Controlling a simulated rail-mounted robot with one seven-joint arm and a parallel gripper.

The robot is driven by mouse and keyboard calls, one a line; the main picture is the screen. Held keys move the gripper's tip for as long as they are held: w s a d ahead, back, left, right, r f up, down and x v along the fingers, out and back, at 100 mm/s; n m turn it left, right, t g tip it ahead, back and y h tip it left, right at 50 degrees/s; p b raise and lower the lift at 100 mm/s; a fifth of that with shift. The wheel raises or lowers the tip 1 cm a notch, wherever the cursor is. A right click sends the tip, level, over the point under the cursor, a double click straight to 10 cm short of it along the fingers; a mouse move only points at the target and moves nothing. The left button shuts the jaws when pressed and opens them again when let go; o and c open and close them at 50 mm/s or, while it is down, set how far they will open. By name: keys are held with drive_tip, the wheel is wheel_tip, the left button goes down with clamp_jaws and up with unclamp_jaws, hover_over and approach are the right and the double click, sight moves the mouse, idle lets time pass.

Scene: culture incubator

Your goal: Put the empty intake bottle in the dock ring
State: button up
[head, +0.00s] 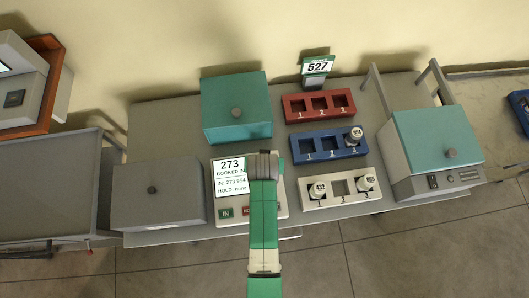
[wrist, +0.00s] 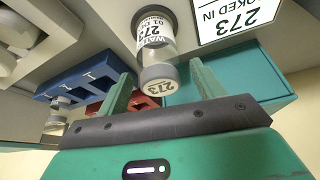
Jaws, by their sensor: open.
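A clear bottle (wrist: 158,55) with a white label and a grey cap, both marked 273, shows in the wrist view. Its base meets a dark grey ring (wrist: 150,14) on the pale station; I cannot tell how deeply it sits. My gripper (wrist: 162,72) is open, its two green fingers apart on either side of the cap, with no clear contact. In the head view my gripper (head: 263,160) is over the station and hides the bottle and ring. The station's screen (head: 229,178) reads 273 booked in, hold none.
The white rack (head: 341,202) holds bottles 432 and 865, with its middle slot empty. The blue rack (head: 318,148) holds one bottle at right. The red rack (head: 318,116) is empty. Teal (head: 235,90) and grey (head: 157,200) boxes flank the station; an incubator (head: 425,190) stands at right.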

drive_tip(key=v, duration=0.9)
drive_tip(key=shift+r, duration=0.3)
drive_tip(key=shift+s, duration=0.1)
